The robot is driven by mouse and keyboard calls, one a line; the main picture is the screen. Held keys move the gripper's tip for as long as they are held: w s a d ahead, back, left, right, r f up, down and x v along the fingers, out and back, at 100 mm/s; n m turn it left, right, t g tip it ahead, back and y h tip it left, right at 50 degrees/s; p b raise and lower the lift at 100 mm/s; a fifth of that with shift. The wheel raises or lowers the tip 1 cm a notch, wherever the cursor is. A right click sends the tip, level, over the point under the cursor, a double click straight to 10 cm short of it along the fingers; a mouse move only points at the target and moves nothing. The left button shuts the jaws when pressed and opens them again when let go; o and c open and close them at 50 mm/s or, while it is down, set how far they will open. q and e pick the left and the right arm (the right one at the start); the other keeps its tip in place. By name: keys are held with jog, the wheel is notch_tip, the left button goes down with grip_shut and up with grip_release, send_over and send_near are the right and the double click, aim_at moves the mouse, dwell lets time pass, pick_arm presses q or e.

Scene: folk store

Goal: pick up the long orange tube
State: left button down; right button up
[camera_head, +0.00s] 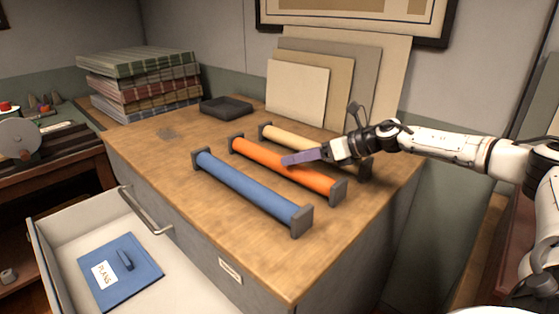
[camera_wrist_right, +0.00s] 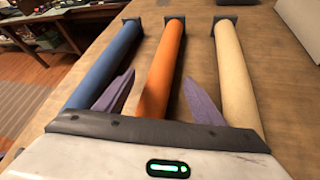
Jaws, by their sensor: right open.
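The long orange tube (camera_head: 285,167) lies on the wooden cabinet top between a blue tube (camera_head: 245,183) and a cream tube (camera_head: 290,140), with dark square end caps. My right gripper (camera_head: 292,158) is over the orange tube, near its middle. In the right wrist view, its two purple fingers (camera_wrist_right: 158,95) are open, one on each side of the orange tube (camera_wrist_right: 160,75). The blue tube (camera_wrist_right: 108,62) is to the left and the cream tube (camera_wrist_right: 233,70) to the right. I cannot tell whether the fingers touch the tube. My left gripper is not in view.
A black tray (camera_head: 226,107) and stacked plaid folders (camera_head: 140,82) stand at the back left. Boards (camera_head: 298,92) lean on the wall behind the tubes. An open drawer (camera_head: 190,285) with a blue plans folder (camera_head: 120,270) juts out at the front left.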

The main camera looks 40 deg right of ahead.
jog(key=shift+p+x, duration=0.9)
jog(key=shift+x, duration=1.8)
jog(key=shift+d+f, duration=0.1)
jog(key=shift+d, duration=0.1)
jog(key=c, duration=1.3)
